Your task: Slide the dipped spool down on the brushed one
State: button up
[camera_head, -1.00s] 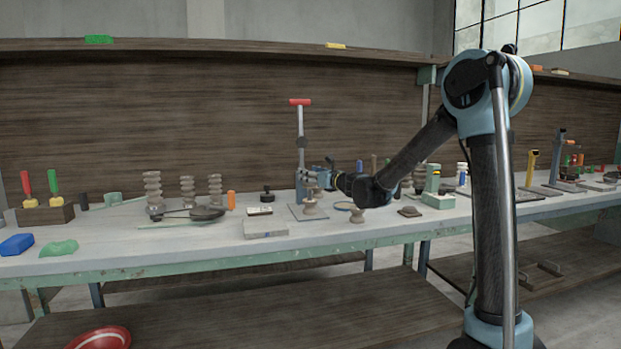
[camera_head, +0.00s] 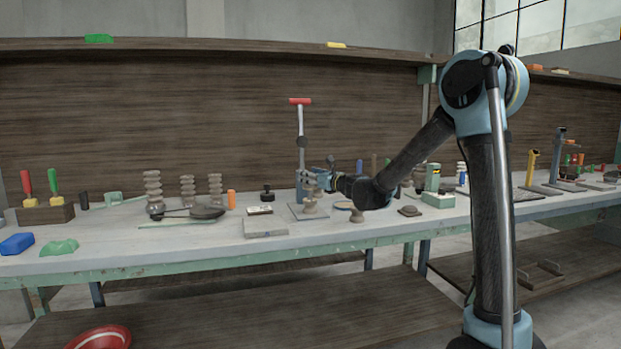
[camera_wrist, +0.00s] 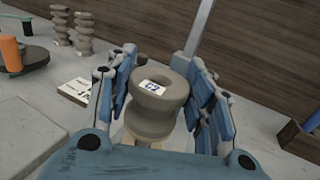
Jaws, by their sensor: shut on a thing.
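My gripper (camera_wrist: 160,98) is shut on a grey-brown clay spool (camera_wrist: 152,110), its blue fingers on both sides of it. The spool has a round hole in its top and a small white label with a blue mark. In the head view my gripper (camera_head: 316,181) is beside the post of a stand with a red handle (camera_head: 300,102). Another clay spool (camera_head: 311,208) stands on the stand's base plate, directly below the held one. The two look very close; I cannot tell whether they touch.
A grey slab (camera_head: 265,228) and a white card (camera_head: 259,211) lie to the left. Stacked ridged clay pieces (camera_head: 153,190) stand farther left. A green-and-white device (camera_head: 436,190) stands to the right.

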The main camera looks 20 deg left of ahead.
aim_at(315, 187)
jog(key=shift+f, duration=2.2)
jog(key=o, duration=1.3)
